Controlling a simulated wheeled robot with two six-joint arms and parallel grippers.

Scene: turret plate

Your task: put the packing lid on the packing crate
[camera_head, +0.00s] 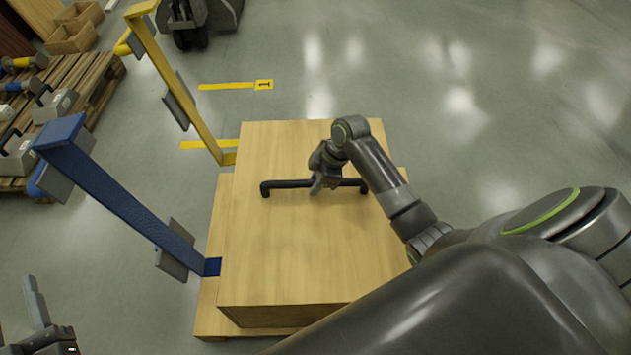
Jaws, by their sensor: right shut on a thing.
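The packing lid (270,245) is a large pale wooden panel with a black bar handle (285,184) across its upper middle. My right gripper (322,182) is shut on this handle, reaching in from the right. The packing crate (211,240) is the wooden body that shows past the lid along its left and lower edges. The lid lies over the crate, covering most of it and its inside. I cannot tell whether the two touch. My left gripper (35,305) is partly in view at the lower left corner, away from the lid and crate; its jaw opening is unclear.
A wooden pallet (75,80) with grey metal items stands at the upper left. Yellow floor tape (228,86) lies behind. The floor (500,100) at the upper right is clear.

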